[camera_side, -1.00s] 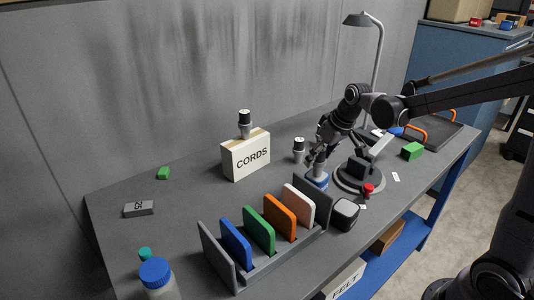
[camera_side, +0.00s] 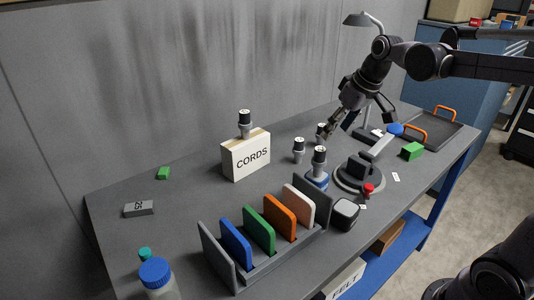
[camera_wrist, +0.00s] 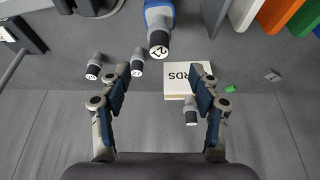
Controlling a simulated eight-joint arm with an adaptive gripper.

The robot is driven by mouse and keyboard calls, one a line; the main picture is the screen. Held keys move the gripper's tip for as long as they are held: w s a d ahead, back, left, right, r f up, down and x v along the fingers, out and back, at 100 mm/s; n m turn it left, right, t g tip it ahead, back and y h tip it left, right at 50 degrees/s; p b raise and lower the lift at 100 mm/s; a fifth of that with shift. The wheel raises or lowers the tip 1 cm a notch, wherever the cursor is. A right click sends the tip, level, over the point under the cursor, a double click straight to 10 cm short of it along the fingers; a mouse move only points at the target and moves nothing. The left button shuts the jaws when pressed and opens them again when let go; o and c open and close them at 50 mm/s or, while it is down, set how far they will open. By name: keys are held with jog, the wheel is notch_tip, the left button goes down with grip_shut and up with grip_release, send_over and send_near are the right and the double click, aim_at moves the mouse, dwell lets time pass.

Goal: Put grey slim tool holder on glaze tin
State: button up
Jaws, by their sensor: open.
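A grey slim tool holder with a black top (camera_side: 319,158) stands upright on a low blue tin (camera_side: 317,180), apparently the glaze tin. In the wrist view the holder's end reads 21 (camera_wrist: 159,46), with the blue tin (camera_wrist: 158,14) beneath it. My gripper (camera_side: 339,127) is open and empty, above and behind the tin, apart from the holder. Similar holders stand on the table (camera_side: 299,150), behind the tin (camera_side: 321,131) and on the CORDS box (camera_side: 244,122).
The CORDS box (camera_side: 246,158) stands left of the tin. A rack of coloured plates (camera_side: 264,264) is in front. A round-based fixture (camera_side: 360,180) stands close right of the tin, with a dark rounded box (camera_side: 344,214) nearby. The table's left-rear part is mostly clear.

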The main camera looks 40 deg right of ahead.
jog(key=s+a+f+t, duration=0.2)
jog(key=s+a+f, duration=0.6)
jog(key=s, duration=0.4)
jog(key=shift+s+a+t, duration=0.25)
jog(key=shift+a+t, duration=0.05)
jog(key=shift+a, duration=0.15)
